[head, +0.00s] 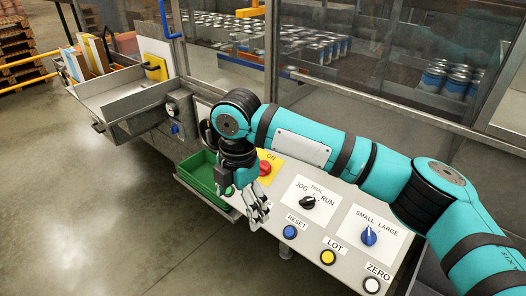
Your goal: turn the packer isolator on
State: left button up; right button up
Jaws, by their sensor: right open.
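A yellow plate (277,173) marked ON, with a red knob (264,168), sits at the left end of the sloped control panel. It looks like an isolator switch, but no packer label is readable. My right wrist covers its left part, so the knob's setting cannot be told. My right gripper (258,212) is open and empty, pointing down over the panel's left end, just below the red knob in the picture. I cannot tell whether it touches the panel. My left gripper is not in view.
The panel (310,246) also carries a JOG/RUN selector (308,202), a SMALL/LARGE selector (369,236), and RESET (290,232), LOT (328,257) and ZERO (372,285) buttons. A green bin (200,172) lies left of my gripper. Glazed guarding (385,55) stands behind; floor at left is clear.

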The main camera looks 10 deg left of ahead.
aim_at(265, 166)
jog(key=i, duration=1.1)
